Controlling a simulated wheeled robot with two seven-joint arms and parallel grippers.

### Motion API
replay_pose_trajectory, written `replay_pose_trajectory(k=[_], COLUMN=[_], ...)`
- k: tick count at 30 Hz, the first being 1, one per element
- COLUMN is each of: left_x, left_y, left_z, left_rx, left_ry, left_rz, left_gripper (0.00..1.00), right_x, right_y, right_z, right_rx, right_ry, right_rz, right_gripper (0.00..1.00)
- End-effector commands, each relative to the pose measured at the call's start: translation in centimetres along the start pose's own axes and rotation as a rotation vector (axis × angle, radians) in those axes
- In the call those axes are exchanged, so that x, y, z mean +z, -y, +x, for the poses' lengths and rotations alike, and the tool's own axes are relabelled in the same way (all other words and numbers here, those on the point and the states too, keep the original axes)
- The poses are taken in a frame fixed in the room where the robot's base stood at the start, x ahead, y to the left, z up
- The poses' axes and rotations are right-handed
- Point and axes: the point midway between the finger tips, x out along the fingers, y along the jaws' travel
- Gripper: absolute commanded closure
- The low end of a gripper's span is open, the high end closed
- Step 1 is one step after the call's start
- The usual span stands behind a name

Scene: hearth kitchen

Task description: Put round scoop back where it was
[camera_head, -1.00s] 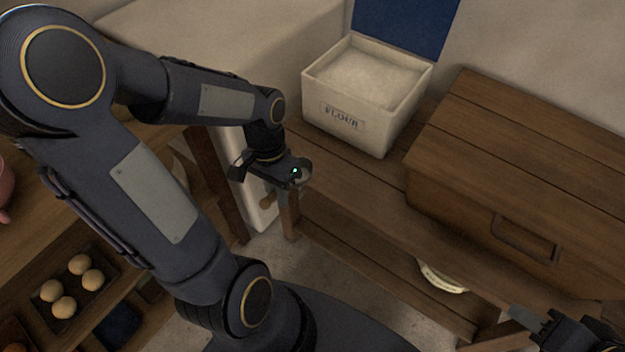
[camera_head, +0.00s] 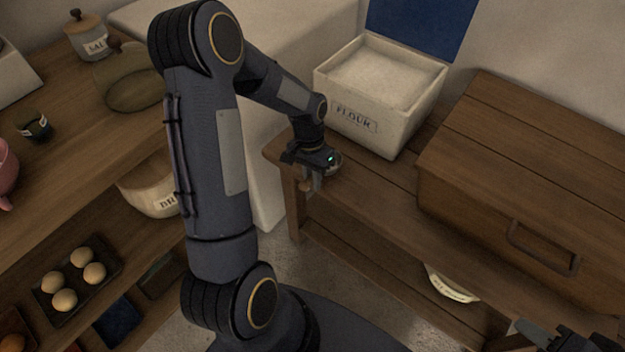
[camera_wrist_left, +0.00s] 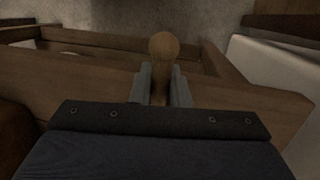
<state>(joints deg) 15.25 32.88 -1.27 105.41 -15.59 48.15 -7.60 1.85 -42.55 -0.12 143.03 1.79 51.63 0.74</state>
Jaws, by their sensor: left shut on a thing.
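My left gripper (camera_head: 314,178) is over the left end of the wooden bench, left of the open flour box (camera_head: 350,122). In the left wrist view my left gripper (camera_wrist_left: 160,88) is shut on a wooden handle with a rounded end, which I take to be the round scoop's (camera_wrist_left: 163,48). The scoop's bowl is hidden in the left wrist view; a small greyish rounded edge beside the gripper in the head view may be part of it. My right gripper (camera_head: 535,332) is only partly visible at the lower right, and its jaws cannot be made out.
The flour box's blue lid (camera_head: 425,25) stands raised behind it. A wooden chest (camera_head: 500,190) with a handle fills the bench's right side. A pale labelled bowl (camera_head: 450,285) sits on the lower shelf. Shelves at left hold eggs (camera_head: 65,300), a salt jar (camera_head: 90,45) and a bread container (camera_head: 150,195).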

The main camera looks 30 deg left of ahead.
Motion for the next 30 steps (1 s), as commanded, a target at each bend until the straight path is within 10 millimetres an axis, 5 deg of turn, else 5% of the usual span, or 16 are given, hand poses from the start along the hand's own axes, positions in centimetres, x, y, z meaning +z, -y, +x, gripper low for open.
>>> replay_pose_trajectory(k=[12,13,18,30], left_x=[-0.1,-0.1,-0.1,-0.1], left_y=[0.2,0.2,0.1,0.1], left_z=[1.0,1.0,0.9,-0.3], left_rx=[0.0,0.0,0.0,-0.001], left_ry=[-0.001,0.0,0.0,-0.003], left_rz=[0.0,0.0,0.0,0.0], left_gripper=[1.0,0.83,0.63,0.63], right_x=[0.2,0.2,0.1,-0.1], right_y=[-0.2,-0.2,-0.1,0.1], right_z=[0.4,0.4,0.3,-0.1], right_rx=[0.0,0.0,0.0,0.0], right_ry=[0.0,0.0,0.0,0.0], right_rz=[0.0,0.0,0.0,0.0], right_gripper=[0.64,0.64,0.64,0.64])
